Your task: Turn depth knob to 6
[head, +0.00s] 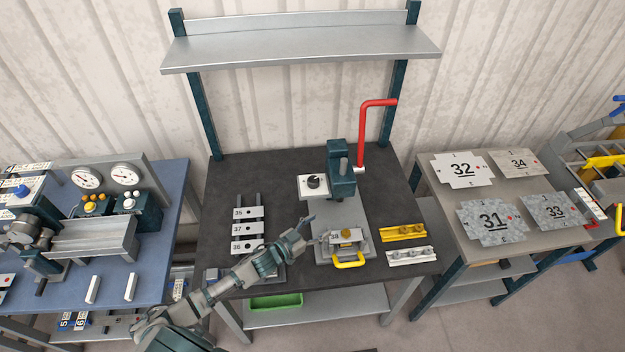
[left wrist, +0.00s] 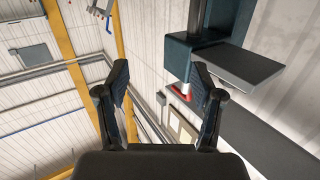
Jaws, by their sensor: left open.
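The depth knob (head: 314,182) is a small black knob on a white dial plate (head: 306,192), left of the teal press head (head: 341,172). The dial marks are too small to read, so I cannot tell its setting. My left gripper (head: 307,226) is open and empty, below the dial plate in the head view and apart from the knob. In the left wrist view its two fingers (left wrist: 160,70) stand apart with nothing between them. The teal press head (left wrist: 210,55) is at upper right there; the knob face does not show. My right gripper is not in view.
A red lever (head: 362,135) rises behind the press. A yellow-handled fixture (head: 347,258) sits in front of it. A rack of numbered plates (head: 248,228) is left. Yellow and silver blocks (head: 404,232) lie right. The dark bench (head: 270,170) is clear at back left.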

